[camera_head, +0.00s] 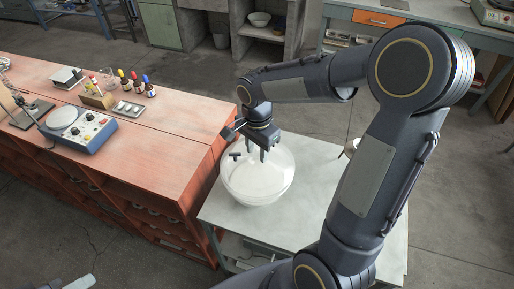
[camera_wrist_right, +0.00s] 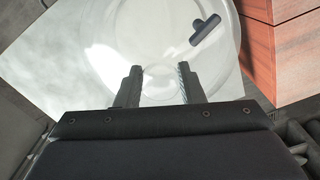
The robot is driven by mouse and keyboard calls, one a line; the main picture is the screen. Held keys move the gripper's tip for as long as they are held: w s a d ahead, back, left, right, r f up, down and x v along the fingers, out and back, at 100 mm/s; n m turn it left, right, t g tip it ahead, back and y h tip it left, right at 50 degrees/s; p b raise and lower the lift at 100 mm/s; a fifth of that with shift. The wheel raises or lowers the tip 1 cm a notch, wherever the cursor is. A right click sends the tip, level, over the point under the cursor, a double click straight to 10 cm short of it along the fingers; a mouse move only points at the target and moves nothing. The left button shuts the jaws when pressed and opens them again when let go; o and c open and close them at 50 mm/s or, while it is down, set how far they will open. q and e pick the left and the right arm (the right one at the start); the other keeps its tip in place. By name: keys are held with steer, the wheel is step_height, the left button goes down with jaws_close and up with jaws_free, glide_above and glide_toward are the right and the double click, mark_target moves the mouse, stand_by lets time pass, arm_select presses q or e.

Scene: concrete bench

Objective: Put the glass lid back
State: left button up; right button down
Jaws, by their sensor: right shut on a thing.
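A round clear glass vessel (camera_head: 258,187) with a pale, whitish inside stands on the small grey table. My right gripper (camera_head: 263,158) points down at its top, over the glass. In the right wrist view the two fingers (camera_wrist_right: 157,88) stand a short gap apart, with clear glass between them, shut on what looks like the glass lid's knob. A dark T-shaped fitting (camera_head: 237,154) sits at the upper left of the glass; it also shows in the right wrist view (camera_wrist_right: 205,30). I cannot tell where the lid's edge meets the vessel. My left gripper is not in view.
The grey table (camera_head: 300,212) has bare room right of the glass. A small pale object (camera_head: 351,147) is partly hidden behind my right arm. The red bench (camera_head: 160,160) stands close left, with a blue instrument (camera_head: 80,130) and dropper bottles (camera_head: 136,82).

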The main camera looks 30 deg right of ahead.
steer(key=shift+f+b, duration=0.5)
steer(key=shift+b, duration=0.05)
steer(key=shift+f, duration=0.1)
steer(key=c, duration=0.9)
jaws_free()
steer(key=shift+c, duration=0.2)
